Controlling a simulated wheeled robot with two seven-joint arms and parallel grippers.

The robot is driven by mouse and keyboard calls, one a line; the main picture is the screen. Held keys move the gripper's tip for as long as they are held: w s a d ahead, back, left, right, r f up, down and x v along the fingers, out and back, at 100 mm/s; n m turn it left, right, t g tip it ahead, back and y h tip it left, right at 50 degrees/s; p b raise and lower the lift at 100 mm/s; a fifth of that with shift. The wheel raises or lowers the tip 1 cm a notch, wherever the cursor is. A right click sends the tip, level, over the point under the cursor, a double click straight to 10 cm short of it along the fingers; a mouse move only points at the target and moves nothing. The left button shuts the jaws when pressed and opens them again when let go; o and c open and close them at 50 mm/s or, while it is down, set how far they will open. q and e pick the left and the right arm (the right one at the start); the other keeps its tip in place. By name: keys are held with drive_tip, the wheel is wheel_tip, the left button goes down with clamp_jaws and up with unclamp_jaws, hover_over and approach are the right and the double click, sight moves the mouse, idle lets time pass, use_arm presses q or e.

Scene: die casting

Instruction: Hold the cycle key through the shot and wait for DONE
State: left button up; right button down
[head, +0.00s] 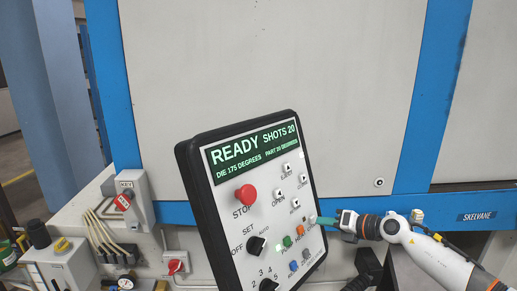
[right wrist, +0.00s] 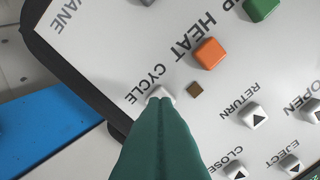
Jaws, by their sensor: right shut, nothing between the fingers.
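The control panel (head: 262,205) stands tilted in the middle of the head view. Its green display (head: 252,147) reads READY, SHOTS 20 and DIE 175 DEGREES; DONE does not show. My right gripper (head: 318,220) reaches the panel's right edge from the right. In the right wrist view its green fingers (right wrist: 166,105) are shut together, with tips at the white cycle key (right wrist: 158,91), covering part of it. I cannot tell whether the key is pressed in. A small brown square (right wrist: 195,90) beside the key looks unlit. My left gripper is not in view.
A red stop button (head: 246,194) and a black selector (head: 256,246) are on the panel's left side. The orange heat key (right wrist: 209,53) and white return key (right wrist: 253,116) lie near my fingertips. A key switch box (head: 133,198) is at left. A closed white guard (head: 270,60) stands behind.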

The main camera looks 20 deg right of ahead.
drive_tip(key=shift+x, duration=0.8)
idle(0.6)
drive_tip(key=shift+s+d, duration=0.1)
idle(4.2)
drive_tip(key=v, duration=0.7)
drive_tip(key=shift+s+d+r+b, duration=0.15)
drive_tip(key=shift+s+b, duration=0.15)
drive_tip(key=shift+b, duration=0.15)
